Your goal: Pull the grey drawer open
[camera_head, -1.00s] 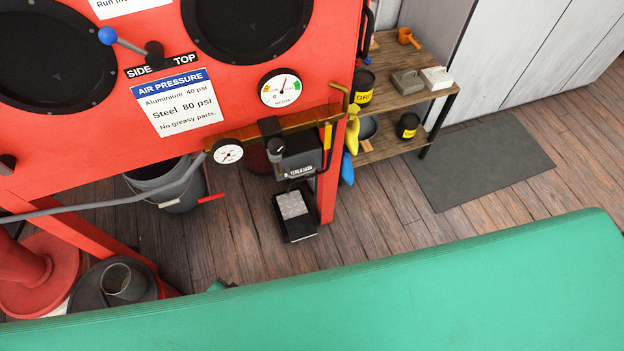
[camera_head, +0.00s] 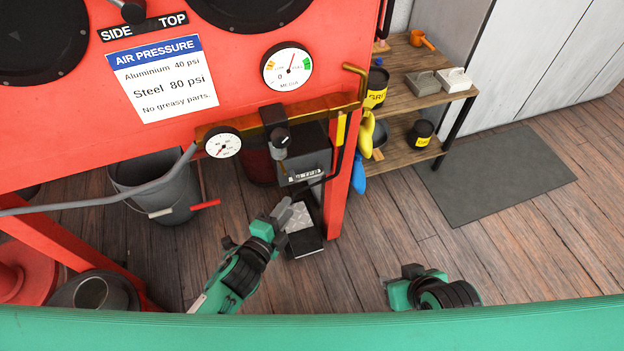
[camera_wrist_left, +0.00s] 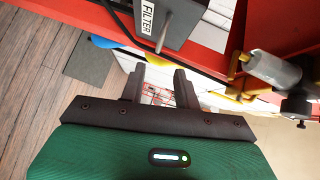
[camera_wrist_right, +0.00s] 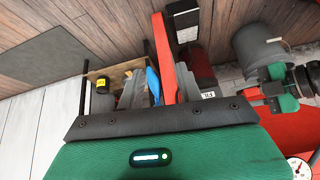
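A dark grey box front (camera_head: 305,160) with a white label, which I take to be the grey drawer, hangs under the red cabinet's right end. It looks closed. In the left wrist view the drawer (camera_wrist_left: 182,18) reads FILTER and has a thin rod-like handle (camera_wrist_left: 162,38). My left gripper (camera_head: 284,212) is below and in front of the drawer, touching nothing I can see. Its fingers are apart and empty in the left wrist view (camera_wrist_left: 160,85). My right gripper (camera_head: 412,271) is low and further right, away from the drawer. Its fingers are apart and empty (camera_wrist_right: 143,88).
A regulator knob (camera_head: 280,138) and brass pipe hang close by. A grey bucket (camera_head: 160,190) stands left, a wooden shelf (camera_head: 410,158) right.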

